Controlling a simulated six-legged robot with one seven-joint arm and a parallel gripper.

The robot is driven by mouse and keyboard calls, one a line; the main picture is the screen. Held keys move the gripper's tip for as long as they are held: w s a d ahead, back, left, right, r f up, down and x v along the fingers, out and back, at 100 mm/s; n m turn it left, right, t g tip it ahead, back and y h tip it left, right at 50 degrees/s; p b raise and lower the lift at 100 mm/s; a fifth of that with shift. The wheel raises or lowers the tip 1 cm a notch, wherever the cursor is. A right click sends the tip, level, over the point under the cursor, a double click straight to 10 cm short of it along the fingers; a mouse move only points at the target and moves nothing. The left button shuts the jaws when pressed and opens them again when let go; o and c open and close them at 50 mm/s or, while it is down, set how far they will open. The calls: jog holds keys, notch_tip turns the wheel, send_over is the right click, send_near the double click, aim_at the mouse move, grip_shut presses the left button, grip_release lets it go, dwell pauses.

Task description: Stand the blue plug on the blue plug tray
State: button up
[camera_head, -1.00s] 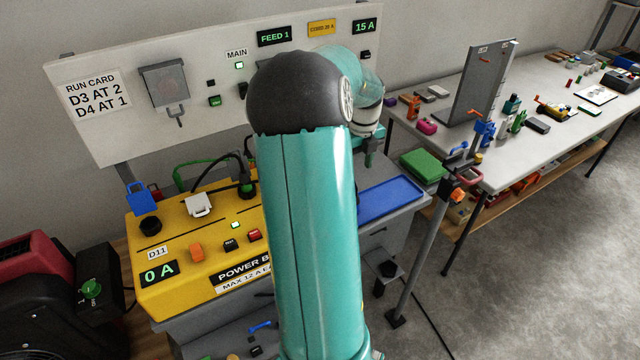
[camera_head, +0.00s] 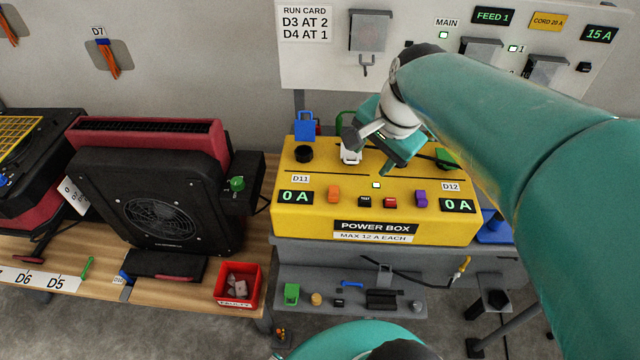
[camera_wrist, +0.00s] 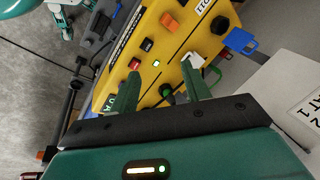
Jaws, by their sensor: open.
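My gripper (camera_head: 378,148) is open over the back of the yellow power box, near a white socket cover (camera_head: 350,153). In the wrist view, its two green fingers (camera_wrist: 161,85) are apart, with the yellow box beyond and nothing held. The blue plug tray (camera_head: 495,232) shows partly at the box's right, behind my arm. I cannot pick out the blue plug for sure: small blue pieces show on the left machine (camera_head: 4,180) and at the bench front (camera_head: 124,277). A blue loop-topped piece (camera_head: 304,126) stands behind the black socket; it also shows in the wrist view (camera_wrist: 239,40).
A green plug (camera_head: 237,184) sits on the fan's side box. The red-and-black fan (camera_head: 155,215) stands left of the power box (camera_head: 300,222). A red bin (camera_head: 238,284) is at the bench edge. A grey shelf below holds small parts. The wall panel rises behind.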

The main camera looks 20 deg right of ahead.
jog(key=s+a+n+t, duration=0.1)
jog(key=s+a+n, duration=0.5)
jog(key=a+n, duration=0.6)
jog(key=shift+s+a+r+n+t, duration=0.2)
jog(key=shift+n+t, duration=0.2)
jog(key=shift+n, duration=0.2)
